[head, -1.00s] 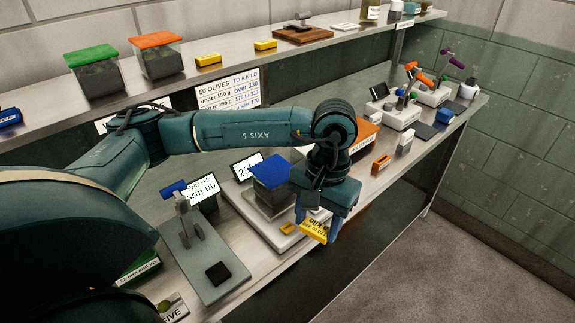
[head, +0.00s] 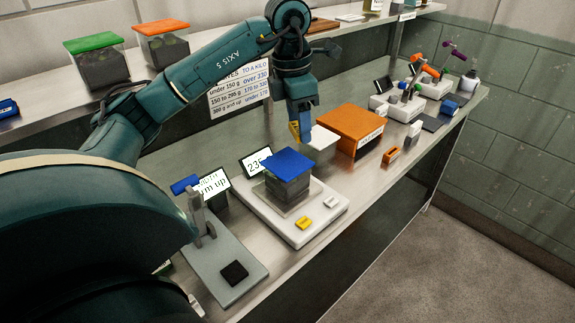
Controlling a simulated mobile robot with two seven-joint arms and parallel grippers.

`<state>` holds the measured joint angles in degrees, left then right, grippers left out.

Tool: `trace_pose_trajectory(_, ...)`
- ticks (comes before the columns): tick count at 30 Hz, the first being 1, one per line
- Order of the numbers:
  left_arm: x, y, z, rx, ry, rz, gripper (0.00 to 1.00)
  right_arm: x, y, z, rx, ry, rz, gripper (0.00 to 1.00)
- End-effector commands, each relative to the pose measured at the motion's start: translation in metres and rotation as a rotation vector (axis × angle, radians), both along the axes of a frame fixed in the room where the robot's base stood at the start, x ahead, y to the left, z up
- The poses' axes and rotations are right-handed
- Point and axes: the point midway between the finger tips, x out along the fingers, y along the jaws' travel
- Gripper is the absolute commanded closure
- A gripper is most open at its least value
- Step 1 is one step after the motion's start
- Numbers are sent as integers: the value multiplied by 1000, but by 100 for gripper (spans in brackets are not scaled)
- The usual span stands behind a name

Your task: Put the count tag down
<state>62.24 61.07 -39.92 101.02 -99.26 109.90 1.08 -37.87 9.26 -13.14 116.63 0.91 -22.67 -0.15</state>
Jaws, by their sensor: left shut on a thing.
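The yellow count tag (head: 294,130) is held in my left gripper (head: 299,128), seen nearly edge-on. The gripper is shut on it, pointing down over the back part of the counter, just left of a white-topped box (head: 320,138). I cannot tell whether the tag touches the counter. A white scale (head: 310,232) stands nearer, with a blue-lidded clear tub (head: 288,180) on it. My right gripper is not in view.
An orange box (head: 350,125) is right of the gripper. A grey lever device (head: 230,270) stands front left. A shelf (head: 200,75) runs behind.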

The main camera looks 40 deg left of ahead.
Motion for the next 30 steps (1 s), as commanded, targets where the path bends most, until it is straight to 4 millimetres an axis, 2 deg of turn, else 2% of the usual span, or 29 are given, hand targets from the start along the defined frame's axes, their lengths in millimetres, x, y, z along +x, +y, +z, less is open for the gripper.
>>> trace_pose_trajectory(3, -1, 17, 9, -1, -2, 246, 70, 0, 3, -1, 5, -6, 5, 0)
trace_pose_trajectory(9, -2, 30, 12, 0, 3, 440, 70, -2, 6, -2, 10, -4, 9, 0)
trace_pose_trajectory(18, -3, 31, -38, 2, 4, 456, 70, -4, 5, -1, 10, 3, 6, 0)
trace_pose_trajectory(30, -2, 30, -82, 0, 3, 454, 70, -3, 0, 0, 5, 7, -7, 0)
